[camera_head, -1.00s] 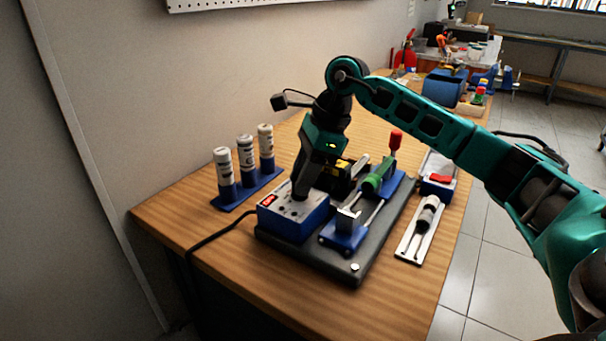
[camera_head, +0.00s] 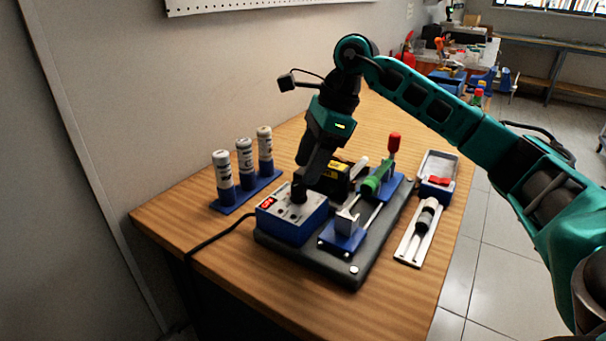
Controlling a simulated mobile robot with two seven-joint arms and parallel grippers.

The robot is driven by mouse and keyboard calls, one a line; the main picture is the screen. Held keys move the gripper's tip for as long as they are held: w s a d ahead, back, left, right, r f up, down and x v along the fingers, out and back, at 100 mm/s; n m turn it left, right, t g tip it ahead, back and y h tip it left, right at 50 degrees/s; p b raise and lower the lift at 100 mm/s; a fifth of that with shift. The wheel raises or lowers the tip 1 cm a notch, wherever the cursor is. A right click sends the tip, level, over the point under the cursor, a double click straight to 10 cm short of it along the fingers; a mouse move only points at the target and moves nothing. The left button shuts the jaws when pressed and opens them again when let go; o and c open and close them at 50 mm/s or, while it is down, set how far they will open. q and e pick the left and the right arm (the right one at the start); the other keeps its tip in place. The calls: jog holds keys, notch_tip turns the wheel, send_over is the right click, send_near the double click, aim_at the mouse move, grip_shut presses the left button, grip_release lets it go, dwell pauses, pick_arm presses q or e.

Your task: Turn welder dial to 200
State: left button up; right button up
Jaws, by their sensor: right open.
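The welder's control box (camera_head: 288,228) is blue with a light grey top panel and a small red lit display (camera_head: 268,203), too small to read. It sits at the left end of a dark base plate on the wooden bench. My right gripper (camera_head: 298,195) points down onto the box's top panel, with its jaws open. Its fingertips are at the panel, where the dial is hidden or too small to make out. I cannot tell whether the fingers touch the dial. My left gripper is not in view.
The dark base plate (camera_head: 356,270) also carries blue clamps, a green-handled tool (camera_head: 374,186) and a red-topped lever (camera_head: 394,143). Several white bottles stand in a blue rack (camera_head: 240,198) at left. A grey tray (camera_head: 437,165) and a white holder (camera_head: 409,244) lie at right.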

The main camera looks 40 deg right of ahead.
jog(key=v, duration=0.9)
jog(key=shift+p, duration=0.3)
jog(key=shift+s, duration=0.1)
